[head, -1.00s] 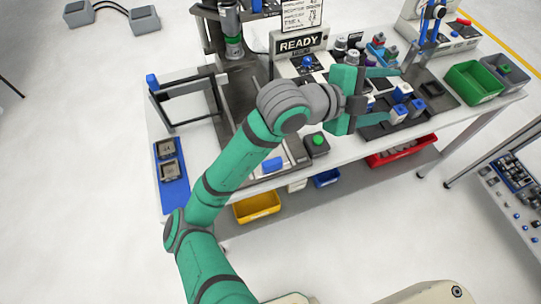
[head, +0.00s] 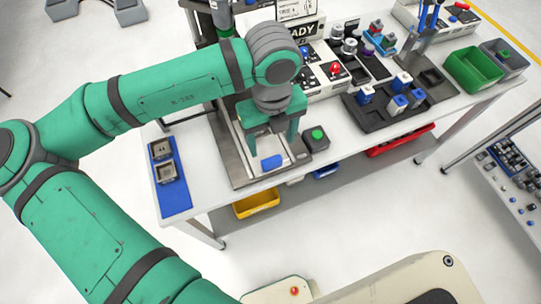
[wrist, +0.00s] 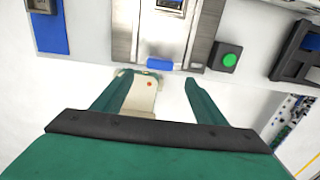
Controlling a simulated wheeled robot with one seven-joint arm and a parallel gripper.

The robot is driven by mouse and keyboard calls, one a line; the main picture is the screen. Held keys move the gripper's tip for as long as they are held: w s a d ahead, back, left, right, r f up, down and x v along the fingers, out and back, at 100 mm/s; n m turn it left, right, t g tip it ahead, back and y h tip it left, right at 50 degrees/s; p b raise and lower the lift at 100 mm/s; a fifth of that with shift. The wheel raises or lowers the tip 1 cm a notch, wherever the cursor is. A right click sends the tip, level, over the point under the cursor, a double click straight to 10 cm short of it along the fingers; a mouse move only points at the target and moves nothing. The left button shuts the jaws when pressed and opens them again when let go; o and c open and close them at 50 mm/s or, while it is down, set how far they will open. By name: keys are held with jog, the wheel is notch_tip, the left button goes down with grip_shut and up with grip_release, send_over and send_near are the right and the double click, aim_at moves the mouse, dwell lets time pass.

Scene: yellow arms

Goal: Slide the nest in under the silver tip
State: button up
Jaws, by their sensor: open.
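A blue handle block (head: 271,162) sits at the front end of a metal slide plate (head: 240,170). It also shows in the wrist view (wrist: 160,64), just beyond my fingertips. I take it as part of the nest; the nest's body is mostly hidden behind my gripper in the head view. My gripper (head: 271,140) points down over the plate's front part, open and empty. In the wrist view its fingers (wrist: 157,80) are apart, short of the blue handle. The silver tip is not clearly seen; my arm covers much of the press column (head: 222,18).
A black box with a green button (head: 316,138) stands close right of the plate. A blue mat with two grey parts (head: 169,173) lies left. A black tray with blue-topped parts (head: 385,105) and a green bin (head: 473,70) are further right.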

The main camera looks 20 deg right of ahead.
aim_at(272, 160)
notch_tip(272, 160, down, 11)
jog(key=shift+r, duration=0.15)
dwell(0.4)
